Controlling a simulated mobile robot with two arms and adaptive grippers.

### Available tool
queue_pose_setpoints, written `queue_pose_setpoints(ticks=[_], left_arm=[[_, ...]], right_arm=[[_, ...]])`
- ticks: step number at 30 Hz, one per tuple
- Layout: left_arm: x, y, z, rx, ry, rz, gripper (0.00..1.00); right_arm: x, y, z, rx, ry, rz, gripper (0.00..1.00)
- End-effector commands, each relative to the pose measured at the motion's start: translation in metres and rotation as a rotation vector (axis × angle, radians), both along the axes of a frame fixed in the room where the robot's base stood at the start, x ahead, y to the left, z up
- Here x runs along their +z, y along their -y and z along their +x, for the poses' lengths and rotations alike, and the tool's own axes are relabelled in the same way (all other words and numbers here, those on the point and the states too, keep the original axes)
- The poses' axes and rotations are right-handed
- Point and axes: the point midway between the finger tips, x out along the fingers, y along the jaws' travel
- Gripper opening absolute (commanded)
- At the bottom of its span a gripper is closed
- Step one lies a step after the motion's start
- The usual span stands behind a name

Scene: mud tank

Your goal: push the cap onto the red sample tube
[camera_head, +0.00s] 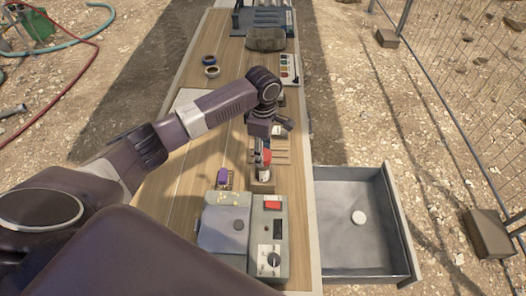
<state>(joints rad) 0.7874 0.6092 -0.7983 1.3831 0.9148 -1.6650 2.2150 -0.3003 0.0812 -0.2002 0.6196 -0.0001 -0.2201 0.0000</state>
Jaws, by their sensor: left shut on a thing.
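My left gripper (264,148) points down over the wooden table and is shut on a small red piece (264,157), which looks like the cap. Directly below it a small upright tube with a pale label (264,174) stands in a brown block (262,187). This looks like the red sample tube. The cap and the tube top overlap in this view, so I cannot tell whether they touch. The fingertips are small and partly hidden by the gripper body. My right gripper is out of view.
A grey machine (226,222) with a red button and a dial stands in front of the block. A purple item (223,177) is left of it. An open grey drawer (355,272) with a white disc (359,217) juts out right. Dark rings (211,71) lie farther back.

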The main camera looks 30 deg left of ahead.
Motion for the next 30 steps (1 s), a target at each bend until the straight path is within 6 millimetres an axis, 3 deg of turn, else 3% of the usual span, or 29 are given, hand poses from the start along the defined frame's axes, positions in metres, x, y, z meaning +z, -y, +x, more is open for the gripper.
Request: queue_pose_setpoints(ticks=[30], left_arm=[[-0.010, 0.000, 0.000, 0.000, 0.000, -0.001, 0.29]], right_arm=[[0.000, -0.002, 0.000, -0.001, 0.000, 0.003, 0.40]])
